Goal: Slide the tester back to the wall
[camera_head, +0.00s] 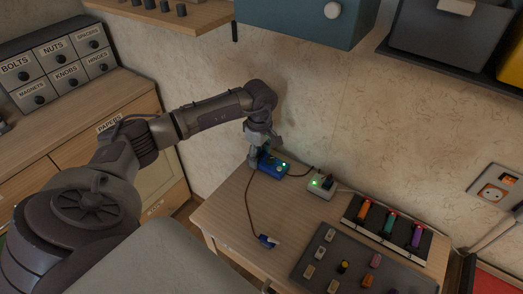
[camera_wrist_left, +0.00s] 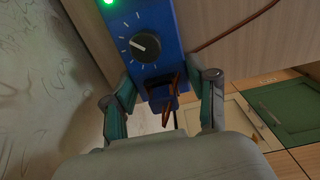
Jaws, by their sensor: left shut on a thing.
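The tester is a blue box (camera_head: 275,168) with a lit green lamp. It lies near the back left corner of the wooden table, close to the wall. In the left wrist view the tester (camera_wrist_left: 172,28) shows its black dial and green lamp, with its near end between my fingers. My left gripper (camera_head: 257,161) is shut on this end from the left; its fingers show on both sides in the left wrist view (camera_wrist_left: 166,92). The arm partly hides the tester in the head view. The wall (camera_head: 310,110) rises behind it. My right gripper is out of view.
A brown lead with a blue plug (camera_head: 267,240) lies across the table (camera_head: 225,215). A grey box with a green light (camera_head: 321,185) stands right of the tester, with a cable between. Racks of coloured parts (camera_head: 390,228) fill the right side. A blue cabinet (camera_head: 295,22) hangs above.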

